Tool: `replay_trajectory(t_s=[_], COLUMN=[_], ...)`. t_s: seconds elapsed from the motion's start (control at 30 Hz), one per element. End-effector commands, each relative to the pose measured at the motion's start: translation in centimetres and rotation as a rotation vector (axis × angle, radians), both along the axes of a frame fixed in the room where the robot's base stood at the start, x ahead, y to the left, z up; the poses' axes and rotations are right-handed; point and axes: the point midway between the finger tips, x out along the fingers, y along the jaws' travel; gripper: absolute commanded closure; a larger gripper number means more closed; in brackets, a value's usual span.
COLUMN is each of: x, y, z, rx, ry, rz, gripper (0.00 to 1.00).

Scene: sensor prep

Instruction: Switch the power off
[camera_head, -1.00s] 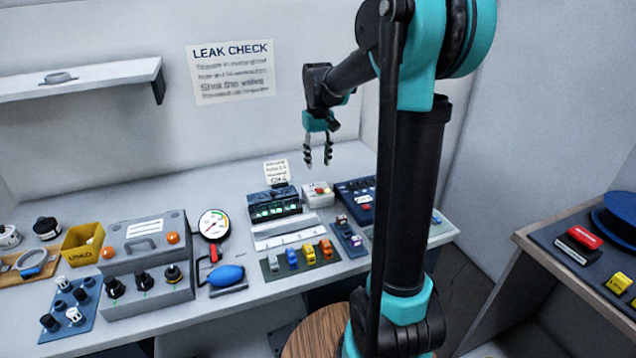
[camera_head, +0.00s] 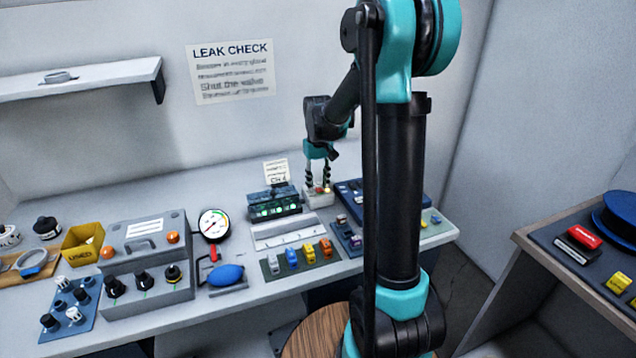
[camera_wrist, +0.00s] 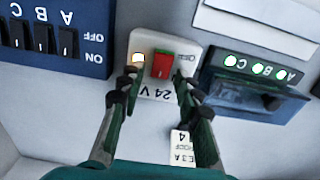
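The power box is a small white unit (camera_head: 318,201) at the back right of the bench. In the wrist view, the white box (camera_wrist: 151,94) is marked "24 V" and carries a red rocker switch (camera_wrist: 162,66), with "OFF" printed beside it. A small lamp (camera_wrist: 137,58) next to the rocker glows orange-white. My gripper (camera_head: 318,186) points down over this box. In the wrist view its fingers (camera_wrist: 152,85) are apart, one on each side of the rocker, with nothing between them. Whether a fingertip touches the box cannot be told.
A dark block with green lit lamps (camera_wrist: 250,90) stands close beside the box. A blue switch panel (camera_wrist: 55,52) lies on the other side. A small card (camera_wrist: 183,148) stands near one finger. Coloured connectors (camera_head: 300,258) and a gauge (camera_head: 214,224) lie further left.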

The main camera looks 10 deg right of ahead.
Motion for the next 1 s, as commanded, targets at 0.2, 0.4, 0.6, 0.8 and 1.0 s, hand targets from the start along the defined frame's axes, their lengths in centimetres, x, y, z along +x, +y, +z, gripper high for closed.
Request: replay_trajectory(t_s=[0.2, 0.4, 0.6, 0.8, 1.0], x=[0.0, 0.0, -0.5, -1.1, -1.3], y=[0.0, 0.0, -0.1, -0.2, -0.3], z=[0.0, 0.0, 0.1, 0.1, 0.1], rx=[0.0, 0.001, 0.022, 0.057, 0.081], ry=[0.0, -0.005, -0.106, -0.287, -0.407], rz=[0.0, 0.0, 0.0, -0.001, 0.0], gripper=[0.98, 1.0, 1.0, 1.0, 1.0])
